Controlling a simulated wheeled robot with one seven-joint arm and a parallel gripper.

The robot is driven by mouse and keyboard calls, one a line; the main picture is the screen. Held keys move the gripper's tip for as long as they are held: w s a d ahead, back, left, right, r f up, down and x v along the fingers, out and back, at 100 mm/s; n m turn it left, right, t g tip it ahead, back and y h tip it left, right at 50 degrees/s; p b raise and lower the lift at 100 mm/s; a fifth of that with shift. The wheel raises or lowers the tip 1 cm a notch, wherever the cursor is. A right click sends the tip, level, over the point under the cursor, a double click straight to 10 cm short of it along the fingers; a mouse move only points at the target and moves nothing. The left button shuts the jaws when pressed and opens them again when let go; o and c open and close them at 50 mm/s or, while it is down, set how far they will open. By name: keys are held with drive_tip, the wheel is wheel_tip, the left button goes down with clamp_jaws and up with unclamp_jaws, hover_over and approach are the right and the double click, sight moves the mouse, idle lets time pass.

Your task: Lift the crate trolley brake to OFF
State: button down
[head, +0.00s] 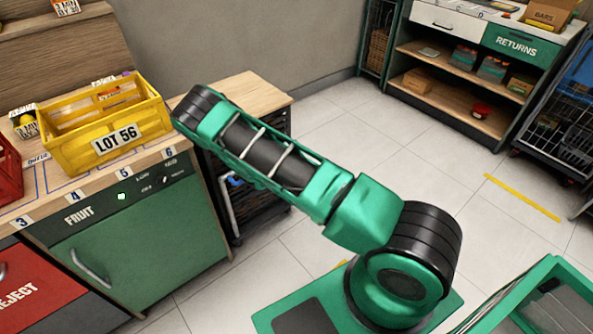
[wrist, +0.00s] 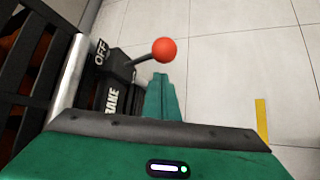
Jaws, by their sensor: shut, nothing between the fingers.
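In the wrist view, the brake lever shows as a dark rod ending in a red ball knob (wrist: 164,49). The rod comes out of a dark brake housing (wrist: 117,66) lettered OFF at its far end and BRAKE nearer me. The knob points right, away from the housing. My gripper (wrist: 160,78) is shut and empty, its green fingers just below the knob in the picture. I cannot tell whether they touch the rod. In the head view the lever and my gripper are hidden behind my arm.
Dark slatted crates (wrist: 25,75) and a pale metal bar (wrist: 68,80) stand left of the lever. In the head view, a yellow LOT 56 crate (head: 75,150) sits on the counter beside my arm. Open tiled floor (head: 335,130) lies right of the counter.

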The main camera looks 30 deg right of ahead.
drive_tip(key=w+a+f+v, duration=0.1)
drive_tip(key=v, duration=0.8)
drive_tip(key=shift+a+r, duration=0.2)
drive_tip(key=shift+a, duration=0.3)
drive_tip(key=shift+s, duration=0.15)
drive_tip(key=s+d+r+m+g+y, duration=0.1)
drive_tip(key=s+d+r+m+g, duration=0.15)
drive_tip(key=s+r+m, duration=0.45)
drive_tip(key=s+d+r+m+g+y, duration=0.1)
drive_tip(key=s+d+r+m, duration=0.25)
drive_tip(key=r, duration=0.65)
drive_tip(key=s+d+r+m+g+y, duration=0.15)
drive_tip(key=s+d+r+m, duration=0.3)
drive_tip(key=r, duration=0.45)
drive_tip(key=s+a+r+m+y, duration=0.2)
drive_tip(key=s+r+m, duration=0.2)
drive_tip(key=s, duration=0.9)
drive_tip(key=s+a+r+m+y, duration=0.2)
drive_tip(key=s+r+m, duration=0.3)
drive_tip(key=s+r, duration=0.5)
drive_tip(key=s, duration=0.3)
drive_tip(key=shift+a+r+g+y, duration=0.3)
drive_tip(key=shift+a+g+y, duration=0.05)
drive_tip(key=shift+g, duration=0.05)
